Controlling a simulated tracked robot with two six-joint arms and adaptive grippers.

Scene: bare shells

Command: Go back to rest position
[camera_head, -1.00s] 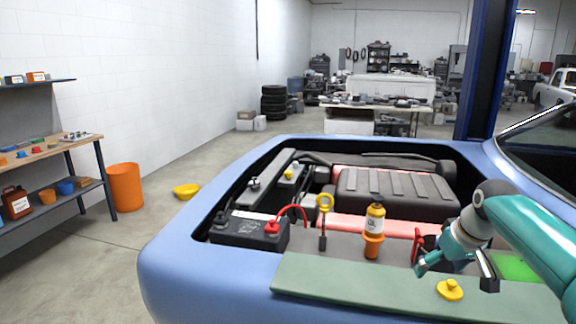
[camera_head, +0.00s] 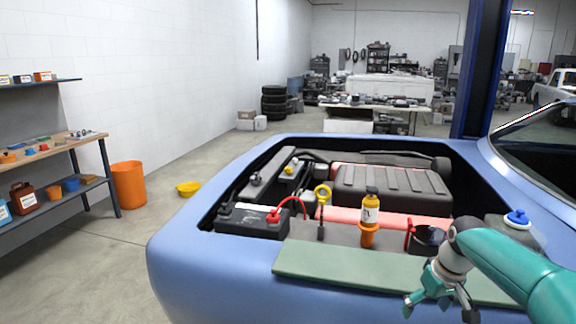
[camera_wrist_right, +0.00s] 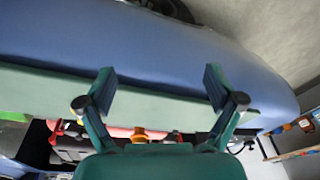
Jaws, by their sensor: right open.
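My right arm reaches in from the right in the head view. Its right gripper (camera_head: 438,306) is over the front edge of the car, at the green mat (camera_head: 340,272), with its fingers pointing down and spread. In the right wrist view the two fingers of the gripper (camera_wrist_right: 160,88) stand wide apart with nothing between them. The green mat (camera_wrist_right: 160,104) and the blue car body (camera_wrist_right: 150,45) lie beyond the fingers. My left gripper is not in view.
The open engine bay holds a black battery (camera_head: 252,219), a yellow-ringed dipstick (camera_head: 322,198) and a small bottle in an orange funnel (camera_head: 368,232). A blue-capped reservoir (camera_head: 517,218) is beside my right arm. A workbench (camera_head: 60,148) and orange bin (camera_head: 128,185) stand left on open floor.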

